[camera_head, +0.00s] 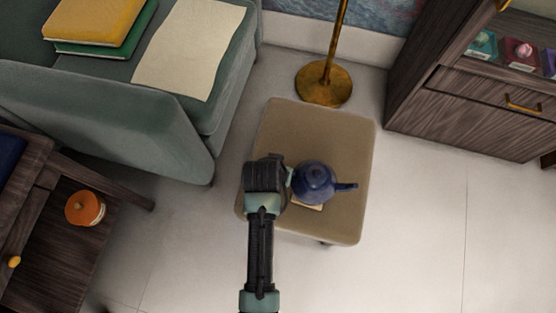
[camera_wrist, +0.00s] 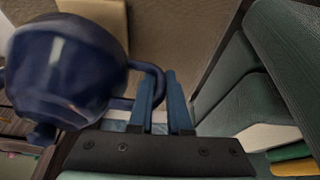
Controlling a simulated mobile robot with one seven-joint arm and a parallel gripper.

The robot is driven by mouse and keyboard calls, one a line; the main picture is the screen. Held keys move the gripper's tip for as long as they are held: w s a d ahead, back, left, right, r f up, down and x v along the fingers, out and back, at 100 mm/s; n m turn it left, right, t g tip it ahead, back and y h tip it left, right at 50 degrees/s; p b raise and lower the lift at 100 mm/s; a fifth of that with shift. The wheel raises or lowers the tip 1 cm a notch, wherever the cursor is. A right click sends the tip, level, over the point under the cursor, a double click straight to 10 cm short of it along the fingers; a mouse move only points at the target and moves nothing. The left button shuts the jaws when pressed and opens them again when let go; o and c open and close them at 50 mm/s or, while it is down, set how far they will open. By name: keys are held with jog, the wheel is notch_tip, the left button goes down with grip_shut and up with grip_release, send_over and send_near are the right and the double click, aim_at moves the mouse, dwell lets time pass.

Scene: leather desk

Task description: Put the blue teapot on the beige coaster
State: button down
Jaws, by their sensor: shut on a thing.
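The dark blue teapot (camera_head: 316,183) is over the beige stool top in the head view, its spout pointing right. It fills the upper left of the wrist view (camera_wrist: 62,65). My gripper (camera_wrist: 166,82) is shut on the teapot's looped handle, which passes between the blue fingers. In the head view my gripper (camera_head: 288,180) is just left of the teapot, its fingertips mostly hidden. The beige coaster (camera_head: 309,206) shows as a small strip below the teapot and is otherwise covered. It also shows at the top of the wrist view (camera_wrist: 100,14). I cannot tell whether the teapot touches it.
The stool (camera_head: 335,125) has a clear top around the teapot. A brass lamp base (camera_head: 323,84) stands behind it. A green sofa (camera_head: 130,110) is at the left, a wooden cabinet (camera_head: 455,125) at the right. An orange jar (camera_head: 85,208) sits on a wooden table.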

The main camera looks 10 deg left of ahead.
jog(key=shift+f+b, duration=0.4)
jog(key=shift+f, duration=0.85)
jog(key=shift+f, duration=0.1)
jog(key=c, duration=0.9)
grip_release()
jog(key=shift+o, duration=0.2)
jog(key=p+v, duration=0.5)
jog(key=v, duration=0.7)
